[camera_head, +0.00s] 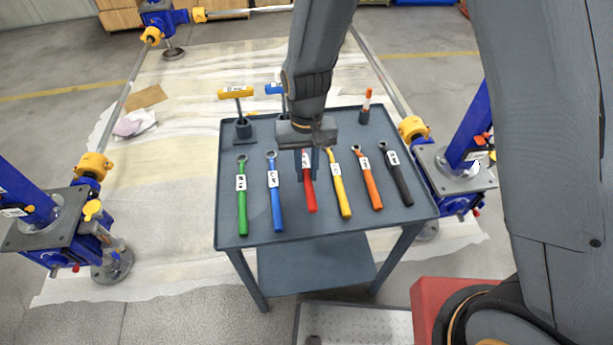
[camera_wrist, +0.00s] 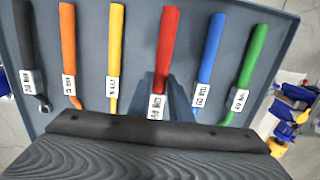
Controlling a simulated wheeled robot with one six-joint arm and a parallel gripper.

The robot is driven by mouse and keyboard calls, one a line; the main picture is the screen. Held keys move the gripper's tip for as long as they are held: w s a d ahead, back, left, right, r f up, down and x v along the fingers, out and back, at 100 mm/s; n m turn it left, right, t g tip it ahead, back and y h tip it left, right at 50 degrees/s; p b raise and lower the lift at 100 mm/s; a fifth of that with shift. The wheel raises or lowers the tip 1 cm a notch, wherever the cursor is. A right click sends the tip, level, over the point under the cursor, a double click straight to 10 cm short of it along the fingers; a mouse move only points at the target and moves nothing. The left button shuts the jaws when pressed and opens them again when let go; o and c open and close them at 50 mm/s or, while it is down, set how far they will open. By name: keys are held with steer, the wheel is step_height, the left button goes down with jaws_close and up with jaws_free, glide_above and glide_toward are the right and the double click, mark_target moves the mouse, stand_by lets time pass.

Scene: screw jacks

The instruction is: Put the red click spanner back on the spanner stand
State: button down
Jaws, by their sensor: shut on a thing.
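The red click spanner (camera_head: 309,192) points its handle toward the near edge of the grey spanner stand (camera_head: 285,238), in the row between a blue and a yellow spanner. My gripper (camera_head: 306,165) reaches down from above and is shut on the red spanner near its white label. In the wrist view the red spanner (camera_wrist: 166,45) runs up from between the fingers (camera_wrist: 164,92). Its head is hidden by my gripper. I cannot tell whether it touches the stand top or is slightly above it.
Green (camera_head: 242,205), blue (camera_head: 276,200), yellow (camera_head: 340,190), orange (camera_head: 370,185) and black (camera_head: 400,182) spanners lie close on either side. A yellow T-handle tool (camera_head: 236,92) stands upright at the back left. Blue jacks (camera_head: 470,125) flank the stand.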

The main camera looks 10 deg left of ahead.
mark_target(307, 173)
steer(key=shift+f, duration=1.7)
steer(key=c, duration=1.6)
jaws_free()
steer(key=r, duration=0.4)
steer(key=r+b, duration=0.1)
steer(key=r, duration=0.7)
steer(key=shift+w+r+b, duration=0.15)
steer(key=shift+w+b, duration=0.15)
steer(key=shift+w, duration=0.05)
steer(key=s+d+r+m, duration=0.1)
steer(key=s+d, duration=0.1)
steer(key=d, duration=0.6)
steer(key=s+d+r+m, duration=0.1)
steer(key=s+d, duration=0.2)
steer(key=d, duration=0.5)
steer(key=s+d+r+m+t, duration=0.1)
steer(key=s+d, duration=0.2)
steer(key=d, duration=0.5)
steer(key=shift+d+r, duration=0.25)
steer(key=shift+r, duration=0.1)
